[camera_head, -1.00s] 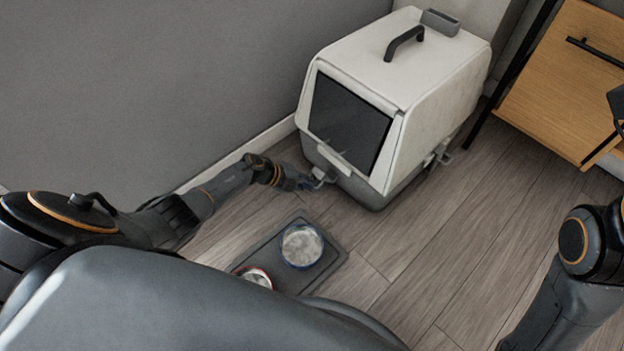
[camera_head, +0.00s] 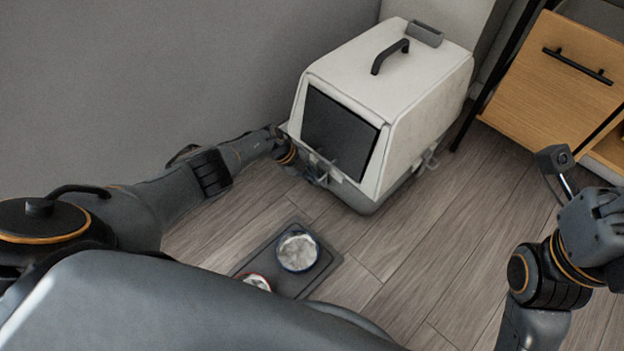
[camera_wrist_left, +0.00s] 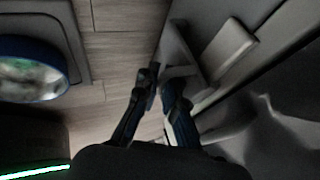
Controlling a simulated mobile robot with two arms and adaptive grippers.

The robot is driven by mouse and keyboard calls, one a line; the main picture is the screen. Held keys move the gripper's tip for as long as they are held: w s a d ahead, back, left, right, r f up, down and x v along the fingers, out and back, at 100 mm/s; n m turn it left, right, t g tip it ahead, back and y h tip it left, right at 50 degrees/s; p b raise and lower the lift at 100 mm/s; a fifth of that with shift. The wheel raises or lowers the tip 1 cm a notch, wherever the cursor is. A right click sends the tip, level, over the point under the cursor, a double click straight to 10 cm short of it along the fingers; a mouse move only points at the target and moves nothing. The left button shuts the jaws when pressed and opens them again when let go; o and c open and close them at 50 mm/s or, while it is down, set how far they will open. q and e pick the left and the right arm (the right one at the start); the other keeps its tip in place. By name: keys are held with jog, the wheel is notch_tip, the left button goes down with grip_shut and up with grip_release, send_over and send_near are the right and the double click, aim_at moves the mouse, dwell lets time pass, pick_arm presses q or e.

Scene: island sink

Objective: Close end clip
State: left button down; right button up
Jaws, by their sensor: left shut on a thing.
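A white and grey pet box (camera_head: 395,85) with a dark front window stands on the floor by the wall. My left gripper (camera_head: 318,172) is at the lower front edge of the box, shut on the grey end clip. In the left wrist view my left fingertips (camera_wrist_left: 160,90) are close together at the grey end clip (camera_wrist_left: 178,52). A pale handle plate (camera_wrist_left: 228,48) of the box front shows beside it. The fingers hide part of the clip, and its exact angle is hard to tell. My right gripper (camera_head: 605,215) is at the right edge, away from the box, its fingers unclear.
A dark feeding mat (camera_head: 322,283) with a blue-rimmed bowl (camera_head: 298,250) and a red-rimmed bowl (camera_head: 257,282) lies in front of the box. A wooden cabinet (camera_head: 550,90) stands at the right. The floor (camera_head: 430,235) right of the mat is clear.

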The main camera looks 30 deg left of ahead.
pick_arm(q)
jog(key=shift+w+a+r, duration=0.1)
jog(key=shift+w+r, duration=0.05)
jog(key=shift+w, duration=0.05)
dwell(0.3)
jog(key=c, duration=1.7)
grip_release()
jog(key=shift+s, duration=0.1)
jog(key=shift+a+r, duration=0.25)
jog(key=shift+r, duration=0.15)
jog(key=v, duration=1.1)
jog(key=shift+s, duration=0.15)
jog(key=shift+d, duration=0.1)
